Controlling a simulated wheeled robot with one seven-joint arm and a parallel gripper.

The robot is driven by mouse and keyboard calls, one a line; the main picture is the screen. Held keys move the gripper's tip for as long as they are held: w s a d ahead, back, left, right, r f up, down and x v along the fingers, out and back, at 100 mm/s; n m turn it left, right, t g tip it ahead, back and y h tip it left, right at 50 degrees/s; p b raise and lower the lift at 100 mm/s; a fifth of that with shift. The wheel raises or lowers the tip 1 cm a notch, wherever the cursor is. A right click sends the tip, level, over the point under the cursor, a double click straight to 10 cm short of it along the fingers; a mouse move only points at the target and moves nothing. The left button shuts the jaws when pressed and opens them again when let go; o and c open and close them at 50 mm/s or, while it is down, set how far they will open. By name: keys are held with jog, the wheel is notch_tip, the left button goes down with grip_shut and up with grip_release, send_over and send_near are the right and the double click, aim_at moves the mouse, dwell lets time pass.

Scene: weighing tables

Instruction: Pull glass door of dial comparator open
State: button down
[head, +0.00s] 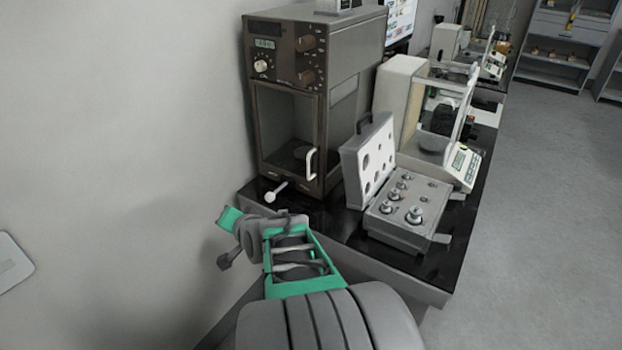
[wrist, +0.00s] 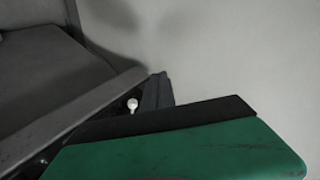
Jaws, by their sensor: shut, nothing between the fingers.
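The dial comparator is the tall brown instrument (head: 356,100) on the dark table in the head view. Its glass door (head: 285,125) at the front looks closed, with a white curved handle (head: 311,164) at its lower right. My gripper (head: 224,262) is below and left of the door, off the table's front left side and clear of the handle. Its small dark fingers also show in the wrist view (wrist: 157,92), shut and empty. The handle is not seen in the wrist view.
A white round-ended knob (head: 276,192) sticks out at the instrument's lower front; a white knob also shows in the wrist view (wrist: 132,105). An open weight case (head: 395,232) stands right of the instrument, with a balance (head: 400,92) behind. A wall (head: 120,130) is at left.

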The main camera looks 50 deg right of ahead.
jog(key=s+d+m+t+h, duration=0.1)
jog(key=s+d+m+h, duration=0.25)
jog(key=d+m, duration=0.4)
jog(key=m+h+b, duration=0.1)
jog(key=m+h, duration=0.6)
send_near(314, 162)
jog(key=shift+n+y, duration=0.25)
jog(key=shift+n, duration=0.1)
jog(key=x, duration=0.2)
jog(key=p+x, duration=0.1)
jog(key=x, duration=0.2)
jog(key=shift+d+r, duration=0.25)
jog(key=shift+d, duration=0.05)
jog(key=shift+s+a, duration=0.1)
jog(key=shift+a, duration=0.05)
